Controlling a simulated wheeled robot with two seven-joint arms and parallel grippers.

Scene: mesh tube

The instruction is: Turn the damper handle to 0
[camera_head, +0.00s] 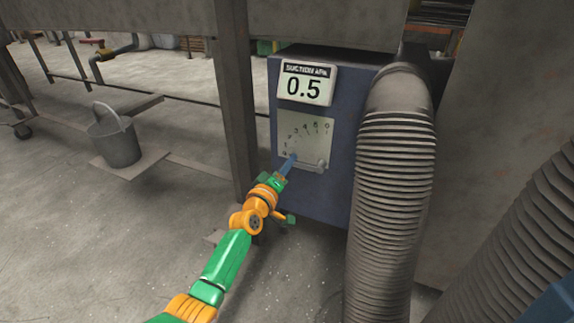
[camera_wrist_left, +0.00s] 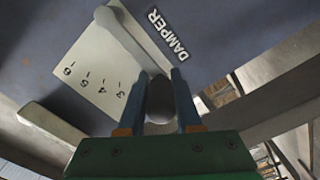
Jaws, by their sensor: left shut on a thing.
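The damper handle (camera_head: 309,162) is a grey bar at the bottom of the pale scale plate (camera_head: 312,137), on the front of a dark blue box. It runs left from its round pivot, towards the lower-left end of the numbered scale. My left gripper (camera_head: 290,162) is at the handle's left end. In the left wrist view the handle (camera_wrist_left: 137,40) slants down to a dark knob (camera_wrist_left: 160,98), which sits between the two blue fingers of the left gripper (camera_wrist_left: 160,95), shut on it. The fingers hide part of the knob. My right gripper is not in view.
A display (camera_head: 305,84) above the plate reads 0.5 under SUCTION. A thick ribbed hose (camera_head: 392,200) stands close right of the box, with another (camera_head: 525,240) further right. A metal post (camera_head: 234,95) stands left. A bucket (camera_head: 115,140) is at the left.

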